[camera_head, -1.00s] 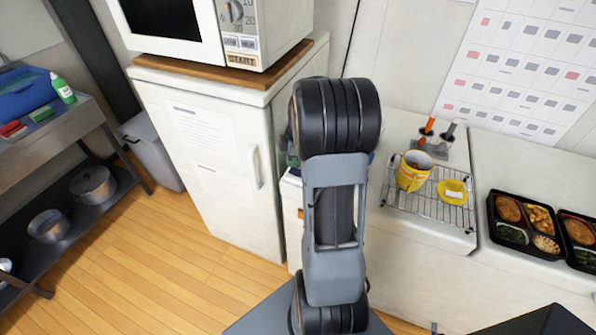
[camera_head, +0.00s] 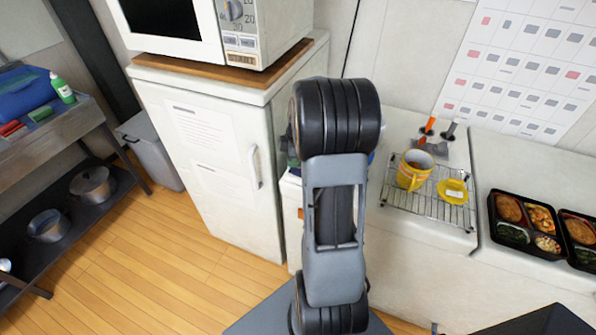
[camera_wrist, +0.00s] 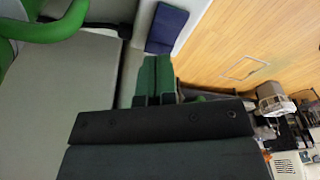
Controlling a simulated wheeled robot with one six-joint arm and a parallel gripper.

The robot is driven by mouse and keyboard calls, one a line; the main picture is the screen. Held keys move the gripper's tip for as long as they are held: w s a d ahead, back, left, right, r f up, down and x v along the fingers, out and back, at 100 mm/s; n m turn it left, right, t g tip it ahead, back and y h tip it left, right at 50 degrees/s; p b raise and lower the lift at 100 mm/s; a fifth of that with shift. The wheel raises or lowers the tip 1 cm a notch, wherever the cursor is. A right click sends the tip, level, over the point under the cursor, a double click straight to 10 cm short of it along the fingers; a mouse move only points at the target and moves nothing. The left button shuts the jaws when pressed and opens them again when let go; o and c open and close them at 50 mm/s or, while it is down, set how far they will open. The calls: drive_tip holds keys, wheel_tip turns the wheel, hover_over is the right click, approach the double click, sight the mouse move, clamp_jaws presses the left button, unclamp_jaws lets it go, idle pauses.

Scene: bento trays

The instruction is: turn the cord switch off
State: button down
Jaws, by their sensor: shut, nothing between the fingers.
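I cannot make out a cord switch in either view. In the wrist view my gripper (camera_wrist: 153,82) shows as two dark green fingers side by side, closed together with only a thin line between them. Nothing shows between the fingers. They point at a pale surface edge, just below a folded dark blue cloth (camera_wrist: 168,29). In the head view my own arm stands in the middle and hides the gripper and part of the counter behind it.
A green curved object (camera_wrist: 45,25) lies at the wrist view's upper left. In the head view, a yellow mug (camera_head: 411,178) and yellow item (camera_head: 453,190) sit on a wire rack (camera_head: 425,206). Bento trays (camera_head: 524,250) stand right; a microwave (camera_head: 240,50) tops the white cabinet (camera_head: 215,165).

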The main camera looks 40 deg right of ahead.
sight(294, 169)
drive_tip(key=shift+f+b, duration=0.85)
drive_tip(key=shift+f, duration=0.2)
drive_tip(key=shift+r, duration=0.1)
idle(0.3)
drive_tip(key=shift+r+p, duration=2.35)
drive_tip(key=shift+r, duration=1.15)
